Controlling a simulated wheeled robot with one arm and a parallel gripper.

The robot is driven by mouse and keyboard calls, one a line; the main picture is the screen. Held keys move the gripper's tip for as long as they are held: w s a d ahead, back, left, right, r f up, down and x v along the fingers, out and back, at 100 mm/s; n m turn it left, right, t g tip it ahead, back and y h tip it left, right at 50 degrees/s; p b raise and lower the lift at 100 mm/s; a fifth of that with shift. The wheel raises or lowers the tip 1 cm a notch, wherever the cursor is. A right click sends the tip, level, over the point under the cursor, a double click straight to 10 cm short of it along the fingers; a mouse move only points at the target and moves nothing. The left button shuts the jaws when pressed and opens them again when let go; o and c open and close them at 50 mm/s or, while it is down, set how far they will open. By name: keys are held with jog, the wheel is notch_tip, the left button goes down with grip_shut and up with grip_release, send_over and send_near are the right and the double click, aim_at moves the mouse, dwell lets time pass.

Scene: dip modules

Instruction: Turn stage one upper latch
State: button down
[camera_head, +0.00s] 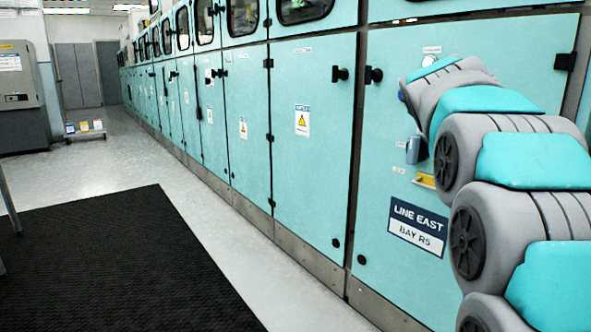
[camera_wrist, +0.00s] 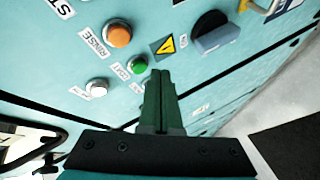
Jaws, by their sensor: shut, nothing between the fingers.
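My gripper (camera_wrist: 160,72) is shut and empty. In the wrist view its dark green fingers point at a teal cabinet front, just below a small green button (camera_wrist: 138,65); I cannot tell whether they touch it. In the head view my arm covers part of the right cabinet door, and my fingers are hidden. Two black upper latches stick out beside the door seam, one on the left (camera_head: 340,73) and one on the right (camera_head: 373,75). I cannot read a label that tells which is stage one. No such latch is clear in the wrist view.
The panel also has an orange button (camera_wrist: 118,34), a white button (camera_wrist: 97,87), a dark rotary knob (camera_wrist: 213,34) and a yellow handle (camera_head: 425,181). A "LINE EAST BAY R5" sign (camera_head: 418,227) is below. A black mat (camera_head: 120,265) lies on the open floor.

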jog(key=s+a+f+m+g+y, duration=0.2)
jog(key=s+a+f+g, duration=0.2)
jog(key=s+f, duration=0.8)
jog(key=s+a+f+m+g+y, duration=0.1)
jog(key=s+a+f+m+g, duration=0.2)
jog(key=s+f, duration=1)
jog(key=s+a+f+m+g+y, duration=0.1)
jog(key=s+a+f+g, duration=0.2)
jog(key=s+f, duration=0.45)
jog(key=s+a+f+g+y, duration=0.1)
jog(key=s+a+f+g, duration=0.2)
jog(key=s, duration=0.7)
jog(key=s+a+f+m+g+y, duration=0.1)
jog(key=s+a+f+g, duration=0.1)
jog(key=s+f, duration=0.5)
notch_tip(320, 180, up, 15)
jog(key=s+p, duration=0.3)
jog(key=p, duration=1.2)
jog(key=shift+a+g, duration=0.15)
jog(key=shift+g, duration=0.25)
